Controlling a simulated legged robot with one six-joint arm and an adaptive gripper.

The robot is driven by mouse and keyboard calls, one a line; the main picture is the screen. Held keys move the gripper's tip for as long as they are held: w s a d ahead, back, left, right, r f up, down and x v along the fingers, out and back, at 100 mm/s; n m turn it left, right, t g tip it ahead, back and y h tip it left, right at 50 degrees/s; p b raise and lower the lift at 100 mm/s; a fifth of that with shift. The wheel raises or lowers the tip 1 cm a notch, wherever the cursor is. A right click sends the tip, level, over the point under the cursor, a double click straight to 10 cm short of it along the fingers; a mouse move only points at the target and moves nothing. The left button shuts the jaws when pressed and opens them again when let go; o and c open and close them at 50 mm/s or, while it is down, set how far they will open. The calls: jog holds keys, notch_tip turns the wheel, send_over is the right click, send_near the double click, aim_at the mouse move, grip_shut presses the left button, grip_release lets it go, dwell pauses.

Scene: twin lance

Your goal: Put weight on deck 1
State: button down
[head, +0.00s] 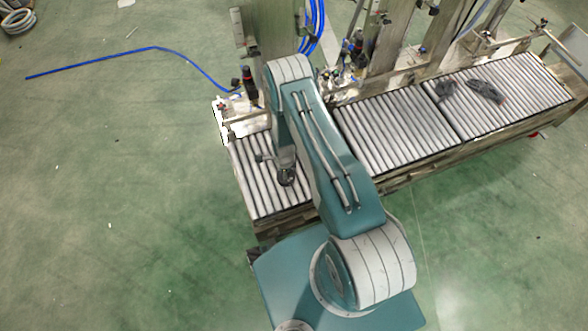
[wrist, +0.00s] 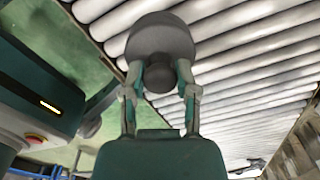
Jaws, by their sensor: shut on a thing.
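A dark grey round weight (wrist: 161,38) with a knob shows in the wrist view. My gripper (wrist: 160,76) is shut on its knob from both sides. In the head view the weight (head: 287,177) is a small dark disc at the end of my arm, over the left roller section (head: 250,188). I cannot tell whether it touches the rollers. The roller bed has further sections in the middle (head: 395,130) and at the right (head: 535,85). No label shows which one is deck 1. My arm covers part of the bed between the left and middle sections.
Two dark objects, one of them long (head: 485,91), lie on the right roller section. Metal posts and fittings (head: 390,45) stand along the bed's back edge. A blue hose (head: 185,55) lies on the green floor, which is mostly clear at left.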

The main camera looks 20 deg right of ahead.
jog(key=shift+w+a+f, duration=0.3)
jog(key=shift+a+f, duration=0.05)
jog(key=shift+f, duration=0.15)
jog(key=shift+w+a+f, duration=0.1)
jog(key=shift+f, duration=1.55)
jog(key=shift+f, duration=0.1)
jog(key=shift+c, duration=1.9)
grip_release()
